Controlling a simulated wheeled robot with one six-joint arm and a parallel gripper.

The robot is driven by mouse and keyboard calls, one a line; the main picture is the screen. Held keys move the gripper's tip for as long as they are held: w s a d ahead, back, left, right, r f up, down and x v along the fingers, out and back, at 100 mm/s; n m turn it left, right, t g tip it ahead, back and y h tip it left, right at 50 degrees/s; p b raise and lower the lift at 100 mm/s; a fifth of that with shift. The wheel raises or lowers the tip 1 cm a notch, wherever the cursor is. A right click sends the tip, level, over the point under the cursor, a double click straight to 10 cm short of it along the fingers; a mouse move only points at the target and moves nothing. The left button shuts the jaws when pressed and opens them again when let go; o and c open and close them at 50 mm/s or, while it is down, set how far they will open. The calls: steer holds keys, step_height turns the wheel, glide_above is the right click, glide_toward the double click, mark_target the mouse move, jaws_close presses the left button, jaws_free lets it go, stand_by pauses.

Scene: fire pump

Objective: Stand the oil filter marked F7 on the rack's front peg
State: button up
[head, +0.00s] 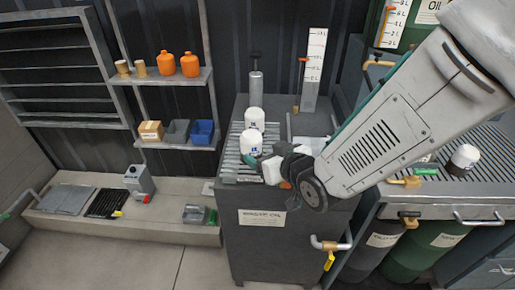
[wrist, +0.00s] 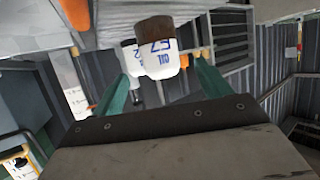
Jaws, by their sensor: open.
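Two white oil filters with blue marks stand on the slatted top of the grey cabinet in the head view, a front one (head: 251,142) and a rear one (head: 255,116). My gripper (head: 264,166) is low beside the front filter, partly hidden by my arm. My open fingers show no clear contact. I cannot make out the pegs.
A gauge (head: 313,68) and a grey cylinder (head: 256,80) rise behind the filters. Shelves with orange bottles (head: 166,63) are at left. A valve pipe (head: 330,244) juts from the cabinet front.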

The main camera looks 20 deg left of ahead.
steer(key=shift+v, duration=1.6)
steer(key=w+d+r+m+g+h, duration=0.1)
steer(key=d+r+m+h, duration=0.15)
steer(key=d, duration=0.75)
steer(key=d+r+m+g+h, duration=0.15)
steer(key=d+r+h, duration=0.25)
steer(key=d, duration=0.7)
steer(key=s+d+r+m+g+h, duration=0.1)
steer(key=s+d+r+m+g, duration=0.1)
steer(key=s+d, duration=0.6)
steer(key=s+d+r+m+g+h, duration=0.2)
steer(key=s+d, duration=0.6)
steer(key=s, duration=0.4)
steer(key=shift+r+m+g, duration=0.7)
steer(key=shift+r+g, duration=0.05)
